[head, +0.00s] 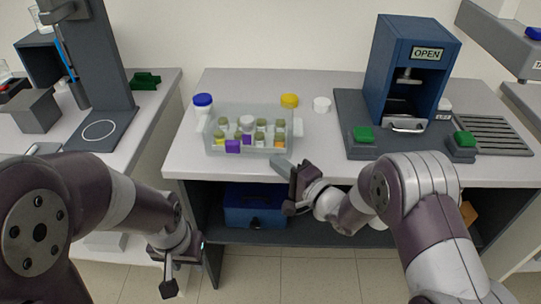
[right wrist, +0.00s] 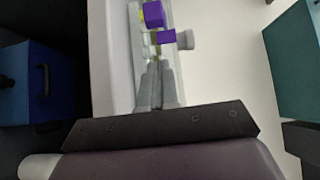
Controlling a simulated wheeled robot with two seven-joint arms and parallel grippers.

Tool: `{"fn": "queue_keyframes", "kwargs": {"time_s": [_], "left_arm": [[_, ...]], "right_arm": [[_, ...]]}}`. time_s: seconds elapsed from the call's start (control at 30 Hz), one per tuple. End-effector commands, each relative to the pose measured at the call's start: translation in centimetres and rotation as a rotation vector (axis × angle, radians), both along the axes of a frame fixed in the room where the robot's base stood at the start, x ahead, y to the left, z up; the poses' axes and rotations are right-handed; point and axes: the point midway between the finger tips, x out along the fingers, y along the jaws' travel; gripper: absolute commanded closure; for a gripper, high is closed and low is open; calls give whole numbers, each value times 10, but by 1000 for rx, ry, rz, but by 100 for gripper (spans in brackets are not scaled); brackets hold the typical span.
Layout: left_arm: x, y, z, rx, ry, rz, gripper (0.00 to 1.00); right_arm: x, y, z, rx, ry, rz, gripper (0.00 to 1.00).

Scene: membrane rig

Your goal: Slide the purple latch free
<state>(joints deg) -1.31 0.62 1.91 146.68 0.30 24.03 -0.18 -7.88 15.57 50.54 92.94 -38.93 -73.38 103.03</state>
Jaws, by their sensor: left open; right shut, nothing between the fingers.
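A clear-walled box (head: 215,140) with several capped vials stands on the bench. Two purple pieces show at its front: a larger one (head: 233,146) on the front wall and a smaller one (head: 247,139) just behind and to the right. In the right wrist view two purple blocks (right wrist: 153,14) and (right wrist: 166,37) lie beyond the fingertips; I cannot tell which is the latch. My right gripper (head: 279,161) is shut and empty at the bench's front edge, right of the purple pieces and apart from them. My left gripper (head: 168,272) is open, low in front of the bench.
A blue press (head: 410,65) with an "OPEN" display and green buttons stands at right. Blue-capped (head: 203,103) and yellow-capped (head: 289,101) containers and a white one (head: 321,104) stand behind the box. A blue case (head: 254,208) sits under the bench. Free bench lies right of the box.

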Motion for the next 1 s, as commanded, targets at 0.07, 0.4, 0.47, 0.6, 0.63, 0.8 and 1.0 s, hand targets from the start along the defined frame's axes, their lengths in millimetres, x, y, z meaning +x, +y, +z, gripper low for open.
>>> {"fn": "queue_keyframes", "kwargs": {"time_s": [0.07,0.4,0.47,0.6,0.63,0.8,1.0], "left_arm": [[0,0,-1,0,0,0,57],[0,0,-1,0,0,0,57],[0,0,-1,0,0,0,57],[0,0,-1,0,0,0,57],[0,0,-1,0,0,0,57],[0,0,-1,0,0,0,57],[0,0,-1,0,0,0,57]], "right_arm": [[-10,-12,0,-1,1,-3,100],[-33,-33,0,0,0,0,100],[-34,-34,0,-1,-1,0,100],[-33,-34,0,-1,-1,0,100],[-33,-34,0,-1,-1,0,100],[-33,-33,0,-1,-1,0,100],[-29,-43,-30,-264,-57,-36,100]]}}
